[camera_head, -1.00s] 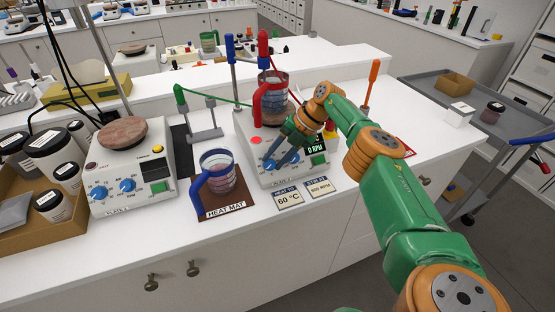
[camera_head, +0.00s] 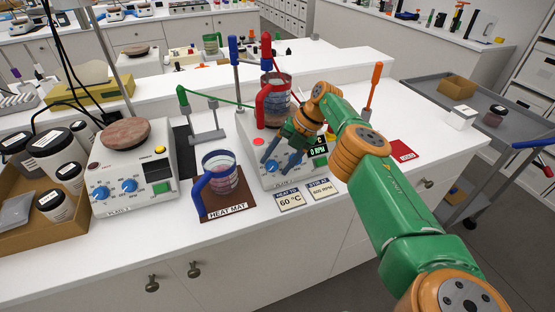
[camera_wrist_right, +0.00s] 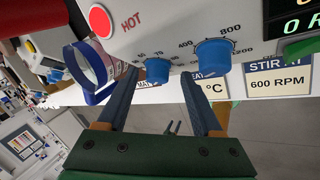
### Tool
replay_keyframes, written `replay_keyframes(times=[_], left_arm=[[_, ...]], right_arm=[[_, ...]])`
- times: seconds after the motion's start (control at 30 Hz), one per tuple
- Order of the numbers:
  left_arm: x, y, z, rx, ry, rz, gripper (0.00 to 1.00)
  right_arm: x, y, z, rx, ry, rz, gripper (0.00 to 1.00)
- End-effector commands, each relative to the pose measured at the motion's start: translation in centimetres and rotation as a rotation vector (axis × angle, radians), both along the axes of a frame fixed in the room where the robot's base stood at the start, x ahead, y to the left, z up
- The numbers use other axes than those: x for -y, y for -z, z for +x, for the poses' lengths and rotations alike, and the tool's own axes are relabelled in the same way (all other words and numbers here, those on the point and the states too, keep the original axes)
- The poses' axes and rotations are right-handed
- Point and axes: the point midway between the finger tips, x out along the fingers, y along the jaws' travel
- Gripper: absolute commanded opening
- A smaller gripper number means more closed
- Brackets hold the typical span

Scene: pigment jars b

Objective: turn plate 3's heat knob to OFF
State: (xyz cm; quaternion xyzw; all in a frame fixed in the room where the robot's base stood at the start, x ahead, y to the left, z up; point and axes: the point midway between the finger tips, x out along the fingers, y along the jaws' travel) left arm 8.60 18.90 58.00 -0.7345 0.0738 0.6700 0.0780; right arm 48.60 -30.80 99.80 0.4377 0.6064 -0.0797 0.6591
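The hot plate under my right arm (camera_head: 245,130) carries a red-handled beaker of dark liquid (camera_head: 272,108); its number is too small to read surely. Its blue heat knob (camera_wrist_right: 158,70), with marks around 60 to 80, is on the front panel, left of the blue stir knob (camera_wrist_right: 213,54). My right gripper (camera_wrist_right: 158,88) is open and empty. In the right wrist view its fingertips lie on either side of the heat knob; contact is not clear. In the head view the fingers (camera_head: 279,154) reach down to the panel. My left gripper is not in view.
A blue-handled beaker (camera_head: 219,168) stands on the brown heat mat (camera_head: 228,208) left of the plate. Cards reading 60 °C (camera_head: 290,199) and 600 RPM (camera_wrist_right: 279,84) lie in front. Another hot plate (camera_head: 118,190) and a box of jars stand further left. A red lamp marked HOT (camera_wrist_right: 100,21) is on the panel.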

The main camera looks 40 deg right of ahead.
Motion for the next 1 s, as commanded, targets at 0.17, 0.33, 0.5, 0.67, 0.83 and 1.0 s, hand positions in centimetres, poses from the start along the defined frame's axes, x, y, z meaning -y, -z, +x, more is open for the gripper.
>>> replay_keyframes(times=[0.17, 0.33, 0.5, 0.67, 0.83, 1.0], left_arm=[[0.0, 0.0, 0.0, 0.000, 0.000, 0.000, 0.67], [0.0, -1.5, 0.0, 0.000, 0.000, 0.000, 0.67], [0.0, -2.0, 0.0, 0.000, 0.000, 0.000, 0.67], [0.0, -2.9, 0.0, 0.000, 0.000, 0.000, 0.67], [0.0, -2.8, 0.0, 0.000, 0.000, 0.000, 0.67], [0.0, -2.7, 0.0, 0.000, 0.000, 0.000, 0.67]], right_arm=[[0.0, -0.1, 0.1, 0.005, 0.002, 0.001, 0.67], [0.6, -2.1, -0.2, 0.006, 0.004, 0.002, 0.67], [2.2, -4.9, -1.2, 0.007, 0.004, 0.001, 0.67], [3.0, -6.4, -1.8, 0.004, 0.002, 0.000, 0.67], [3.0, -6.3, -1.8, 0.005, 0.002, 0.001, 0.67], [3.0, -6.3, -1.8, 0.005, 0.002, 0.001, 0.67]])
